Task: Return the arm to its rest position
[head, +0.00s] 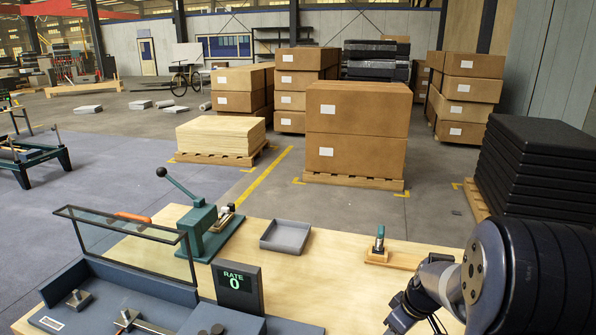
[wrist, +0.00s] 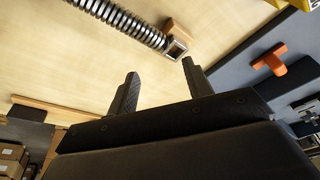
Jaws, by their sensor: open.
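My arm comes in from the right edge of the head view, over the right end of the wooden workbench (head: 330,275). My gripper (head: 398,318) hangs low at its end, partly cut off by the bottom edge. In the wrist view my gripper (wrist: 160,68) shows two dark fingers spread wide, with nothing between them but the pale bench top behind. A metal coil spring (wrist: 120,20) with a square metal end lies beyond the fingertips, apart from them.
On the bench stand a teal lever press (head: 205,228), a grey tray (head: 285,237), a small wooden stand (head: 377,257) with a teal-topped peg, a RATE display (head: 238,287) reading 0, and a clear raised guard (head: 125,245). An orange handle (wrist: 270,60) shows right. Boxes (head: 357,135) stand behind.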

